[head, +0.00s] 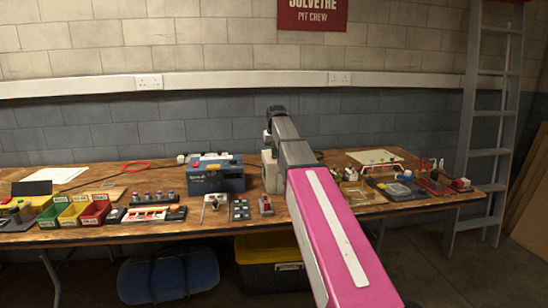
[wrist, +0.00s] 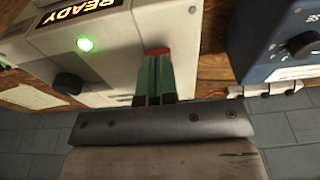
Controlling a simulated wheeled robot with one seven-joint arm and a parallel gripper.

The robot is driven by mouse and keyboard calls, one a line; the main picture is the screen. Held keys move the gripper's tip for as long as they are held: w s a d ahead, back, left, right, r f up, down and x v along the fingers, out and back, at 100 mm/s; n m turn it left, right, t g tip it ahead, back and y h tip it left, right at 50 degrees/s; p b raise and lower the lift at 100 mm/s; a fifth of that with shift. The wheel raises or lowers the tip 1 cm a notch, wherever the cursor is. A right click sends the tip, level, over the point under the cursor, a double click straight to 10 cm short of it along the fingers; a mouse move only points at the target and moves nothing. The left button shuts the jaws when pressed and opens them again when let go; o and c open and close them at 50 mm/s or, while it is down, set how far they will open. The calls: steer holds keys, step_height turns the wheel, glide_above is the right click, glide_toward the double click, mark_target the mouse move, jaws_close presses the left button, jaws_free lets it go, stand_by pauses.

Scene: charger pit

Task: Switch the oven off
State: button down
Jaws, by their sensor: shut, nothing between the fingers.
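The oven appears to be the white box (wrist: 105,60) that fills the upper left of the wrist view. It bears a lit READY display (wrist: 88,10), a glowing green lamp (wrist: 85,44) and a black knob (wrist: 68,83). My gripper (wrist: 157,62) is shut and empty, its green fingers pointing at the box's face. A red part (wrist: 158,51) shows right at the fingertips. The fingers partly hide it, and I cannot tell whether they touch it. In the head view the white box (head: 269,172) stands on the bench, partly behind my arm.
A blue unit (head: 215,177) stands left of the white box; it also shows with a knob in the wrist view (wrist: 285,45). The wooden bench (head: 135,178) holds coloured bins (head: 73,213), small tools and a board (head: 375,157). A ladder (head: 490,130) stands at right.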

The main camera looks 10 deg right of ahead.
steer(key=shift+f, duration=0.2)
steer(key=shift+r, duration=3.5)
